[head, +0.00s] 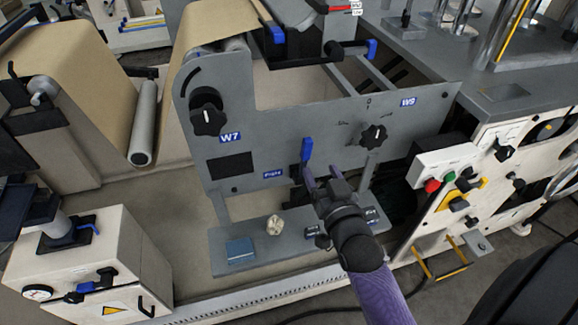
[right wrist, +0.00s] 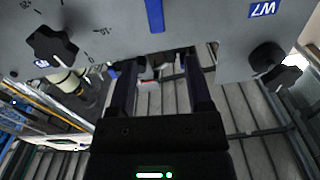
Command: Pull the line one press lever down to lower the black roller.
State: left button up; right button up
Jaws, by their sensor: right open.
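A blue lever handle (head: 306,150) stands upright on the front of the grey machine panel (head: 275,125), beside a small blue label. My right gripper (head: 319,172) is open and empty, just in front of the panel at the lever's lower end. In the right wrist view the blue lever (right wrist: 155,15) lies ahead of and between the two spread fingers (right wrist: 160,78). I cannot tell whether a finger touches it. Two more blue-ended levers, a left one (head: 278,35) and a right one (head: 372,48), sit higher up. I cannot clearly make out the black roller.
Black star knobs, W7 (head: 209,120) and W9 (head: 373,135), stick out of the panel. A grey ledge (head: 250,235) below carries a blue pad and a crumpled piece. A control box (head: 445,172) with red and green buttons stands to the right. Brown paper (head: 85,60) runs at the left.

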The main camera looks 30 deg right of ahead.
aim_at(309, 146)
jog(key=b+x, duration=0.2)
jog(key=x, duration=0.7)
jog(key=shift+d+f+b, duration=0.1)
jog(key=shift+f+b, duration=0.05)
jog(key=shift+b, duration=0.2)
jog(key=shift+w+d, duration=0.15)
jog(key=shift+w, duration=0.25)
jog(key=shift+c, duration=0.7)
jog(key=c, duration=0.7)
grip_shut()
